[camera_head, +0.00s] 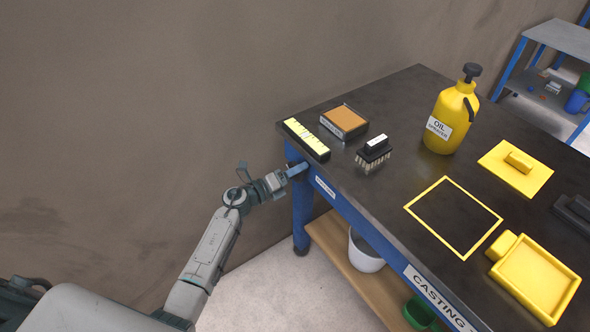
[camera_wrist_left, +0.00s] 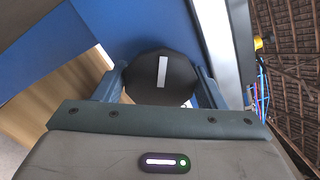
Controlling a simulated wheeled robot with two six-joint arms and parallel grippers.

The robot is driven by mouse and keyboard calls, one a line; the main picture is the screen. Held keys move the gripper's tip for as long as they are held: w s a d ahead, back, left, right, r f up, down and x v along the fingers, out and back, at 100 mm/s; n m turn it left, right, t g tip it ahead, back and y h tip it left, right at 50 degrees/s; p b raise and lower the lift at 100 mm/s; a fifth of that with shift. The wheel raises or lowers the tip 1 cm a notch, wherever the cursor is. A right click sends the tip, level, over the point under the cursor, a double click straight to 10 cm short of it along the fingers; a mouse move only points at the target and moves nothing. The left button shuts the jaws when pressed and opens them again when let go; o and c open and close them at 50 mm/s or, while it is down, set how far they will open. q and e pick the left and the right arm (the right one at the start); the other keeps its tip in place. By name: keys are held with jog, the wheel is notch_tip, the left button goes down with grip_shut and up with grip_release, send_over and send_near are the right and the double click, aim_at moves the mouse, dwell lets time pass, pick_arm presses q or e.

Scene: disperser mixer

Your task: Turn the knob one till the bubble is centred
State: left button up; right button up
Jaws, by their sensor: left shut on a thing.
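The black round knob (camera_wrist_left: 178,82) with a white line mark sits between the two fingers of my left gripper (camera_wrist_left: 158,88) in the left wrist view. The white line stands nearly upright in that view. In the head view my left gripper (camera_head: 298,170) reaches the blue table leg just under the table's near left corner, and the knob is hidden there. The gripper is shut on the knob. A yellow and black level (camera_head: 306,138) lies on the table corner above it; its bubble is too small to make out. My right gripper is not in view.
On the dark table (camera_head: 400,165) stand an orange-topped box (camera_head: 344,121), a black brush (camera_head: 373,152), a yellow oil sprayer (camera_head: 452,115) and yellow casting parts (camera_head: 538,278). A white bucket (camera_head: 366,252) stands on the shelf below. The floor left of the table is clear.

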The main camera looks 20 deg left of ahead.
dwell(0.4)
pick_arm(q)
jog(key=o, duration=1)
jog(key=shift+c, duration=0.2)
